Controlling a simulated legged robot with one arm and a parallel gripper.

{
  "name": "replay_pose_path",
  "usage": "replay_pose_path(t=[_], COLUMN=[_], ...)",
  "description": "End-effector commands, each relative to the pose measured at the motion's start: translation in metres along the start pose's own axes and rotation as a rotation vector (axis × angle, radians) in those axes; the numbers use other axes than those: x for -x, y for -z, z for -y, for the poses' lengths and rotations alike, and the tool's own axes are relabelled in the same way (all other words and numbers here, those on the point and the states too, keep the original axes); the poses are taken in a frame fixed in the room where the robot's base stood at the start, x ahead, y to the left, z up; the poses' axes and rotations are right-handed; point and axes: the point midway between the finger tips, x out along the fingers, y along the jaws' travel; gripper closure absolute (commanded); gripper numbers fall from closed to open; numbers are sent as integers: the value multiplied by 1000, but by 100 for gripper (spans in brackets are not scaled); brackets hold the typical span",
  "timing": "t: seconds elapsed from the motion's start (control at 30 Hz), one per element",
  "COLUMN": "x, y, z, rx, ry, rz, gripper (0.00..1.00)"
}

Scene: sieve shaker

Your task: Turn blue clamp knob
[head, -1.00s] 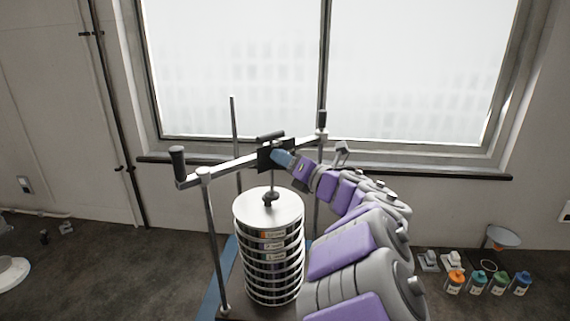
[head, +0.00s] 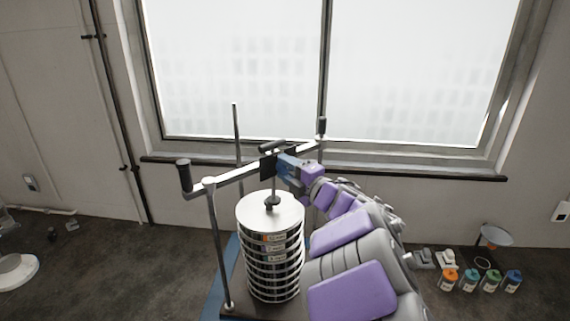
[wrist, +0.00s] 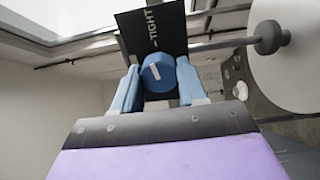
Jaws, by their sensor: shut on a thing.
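The blue clamp knob (wrist: 158,73) shows in the wrist view as a round blue cap with a white mark, in front of a black plate (wrist: 150,30) lettered "TIGHT". My gripper (wrist: 158,84) has its two blue fingers on either side of the knob, shut on it. In the head view my gripper (head: 287,167) reaches the crossbar (head: 238,174) of the sieve shaker from the right and hides the knob. Below the bar, a dark clamp rod and foot (head: 272,201) stand over the lid of the sieve stack (head: 270,250).
The shaker has upright rods (head: 217,245) and a black handle (head: 184,174) at the bar's left end. Several small bottles (head: 470,281) and a funnel (head: 496,235) stand at the right. A window (head: 410,80) is behind. The counter left of the shaker is mostly clear.

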Motion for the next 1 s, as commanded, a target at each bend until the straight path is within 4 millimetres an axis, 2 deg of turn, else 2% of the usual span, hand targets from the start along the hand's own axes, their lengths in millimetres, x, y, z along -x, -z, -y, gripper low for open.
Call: replay_pose_path(t=[0.33, 0.87, 0.9, 1.0], x=[1, 2, 2, 2], y=[-3, -4, -4, -3], z=[4, 6, 6, 6], rx=[-140, -164, -163, -163], ry=[6, 10, 10, 9], rz=[13, 15, 14, 14], gripper=[88, 88, 56, 47])
